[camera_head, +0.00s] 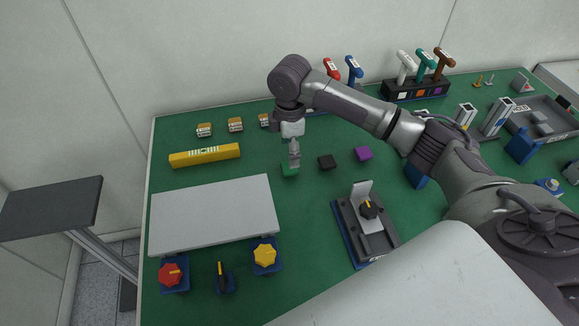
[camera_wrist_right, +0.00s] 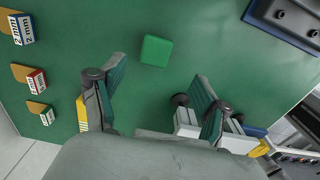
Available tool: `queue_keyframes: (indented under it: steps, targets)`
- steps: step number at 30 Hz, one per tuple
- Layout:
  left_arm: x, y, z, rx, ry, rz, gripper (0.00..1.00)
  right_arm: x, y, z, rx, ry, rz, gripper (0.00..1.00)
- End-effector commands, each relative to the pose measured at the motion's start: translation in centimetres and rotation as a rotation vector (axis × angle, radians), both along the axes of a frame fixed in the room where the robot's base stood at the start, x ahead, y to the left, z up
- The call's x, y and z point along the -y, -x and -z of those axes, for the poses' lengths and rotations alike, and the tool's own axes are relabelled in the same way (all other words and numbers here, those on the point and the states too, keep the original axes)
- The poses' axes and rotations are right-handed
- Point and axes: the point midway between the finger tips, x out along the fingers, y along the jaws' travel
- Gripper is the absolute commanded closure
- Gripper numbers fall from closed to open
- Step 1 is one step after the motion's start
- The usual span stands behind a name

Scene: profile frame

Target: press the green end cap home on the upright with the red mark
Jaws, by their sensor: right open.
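The green end cap (camera_head: 290,170) lies on the green table top, left of a black cap (camera_head: 326,162) and a purple cap (camera_head: 363,153). My right gripper (camera_head: 294,160) is above the green cap and partly covers it in the head view. In the right wrist view the green cap (camera_wrist_right: 155,50) appears just beyond the open fingers (camera_wrist_right: 158,72), with nothing between them. Two pale metal uprights (camera_head: 465,114) (camera_head: 497,117) stand at the right of the table, partly behind my arm. I cannot make out a red mark on them. My left gripper is not in view.
A grey panel (camera_head: 213,215) and a yellow level (camera_head: 204,155) lie at the left. A black fixture with a knob (camera_head: 375,238) is front centre. A rack of coloured handles (camera_head: 417,87) stands at the back. A grey tray (camera_head: 545,108) is far right.

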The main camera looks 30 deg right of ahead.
Motion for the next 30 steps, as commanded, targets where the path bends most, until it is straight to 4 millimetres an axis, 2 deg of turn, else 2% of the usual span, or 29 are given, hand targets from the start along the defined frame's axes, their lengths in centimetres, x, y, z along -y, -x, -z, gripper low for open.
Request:
queue_keyframes:
  steps: [3,11,19,28,30]
  targets:
    - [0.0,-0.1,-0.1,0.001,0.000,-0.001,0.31,0.0,0.0,1.9,-0.001,0.000,0.001,0.25]
    - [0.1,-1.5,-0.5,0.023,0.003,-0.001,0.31,0.1,-0.1,3.9,-0.001,0.001,0.002,0.25]
    - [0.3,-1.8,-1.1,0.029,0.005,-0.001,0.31,0.2,-0.4,7.6,0.000,0.001,0.001,0.25]
    - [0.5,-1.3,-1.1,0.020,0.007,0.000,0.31,0.2,-0.4,8.2,0.003,0.001,-0.001,0.25]
    - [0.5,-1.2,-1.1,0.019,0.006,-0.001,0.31,0.2,-0.4,8.2,0.002,0.000,0.000,0.35]
